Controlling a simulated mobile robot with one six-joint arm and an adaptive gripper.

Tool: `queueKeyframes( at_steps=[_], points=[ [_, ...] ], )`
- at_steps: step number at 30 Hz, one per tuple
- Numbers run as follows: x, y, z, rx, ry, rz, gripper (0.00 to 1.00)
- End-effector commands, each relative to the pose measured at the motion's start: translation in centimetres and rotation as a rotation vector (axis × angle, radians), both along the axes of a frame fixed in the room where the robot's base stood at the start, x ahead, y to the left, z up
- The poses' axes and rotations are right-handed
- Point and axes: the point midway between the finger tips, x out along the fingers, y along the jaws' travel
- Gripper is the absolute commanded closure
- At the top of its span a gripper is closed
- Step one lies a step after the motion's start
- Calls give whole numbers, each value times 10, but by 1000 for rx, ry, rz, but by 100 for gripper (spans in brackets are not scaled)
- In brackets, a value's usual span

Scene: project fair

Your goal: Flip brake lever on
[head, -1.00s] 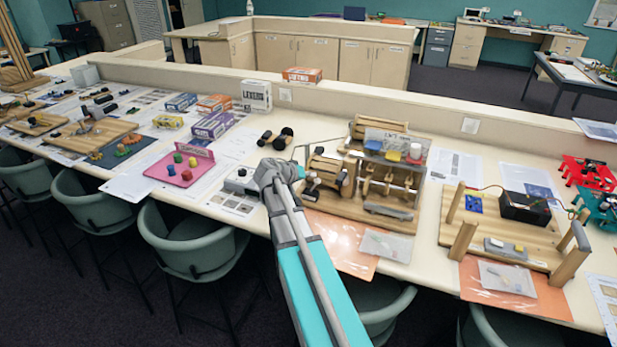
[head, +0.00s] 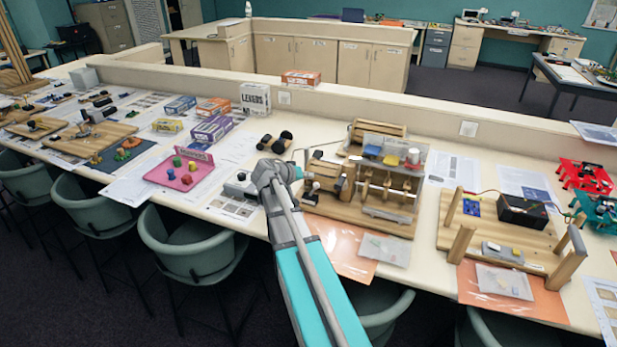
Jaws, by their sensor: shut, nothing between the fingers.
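My gripper (head: 272,173) is at the far end of my grey and turquoise arm, over the table's front part. It is shut and empty, and its fingers are hard to make out. Just right of it stands a wooden machine (head: 362,217) with a row of dark cams, a roller and a clear top tray. Small dark and light knobs (head: 311,187) show at the machine's left end, close to my wrist. I cannot tell which part is the brake lever. A grey box with a dark knob (head: 240,187) lies left of my gripper.
Right is a wooden board (head: 480,236) with posts and a black box. Green chairs (head: 190,243) line the front edge; a low wall (head: 350,97) runs behind.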

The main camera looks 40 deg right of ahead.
Motion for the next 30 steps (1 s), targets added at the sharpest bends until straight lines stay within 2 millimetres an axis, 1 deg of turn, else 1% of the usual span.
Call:
queueKeyframes(
  at_steps=[1, 11, 24, 30],
  points=[
    [1, 1, 5, 0, 0, 0, 100],
    [10, 15, 30, 0, -1, 1, 100],
    [0, 78, 65, 0, 0, 3, 100],
    [-2, 95, 73, 0, 0, 2, 100]
  ],
)
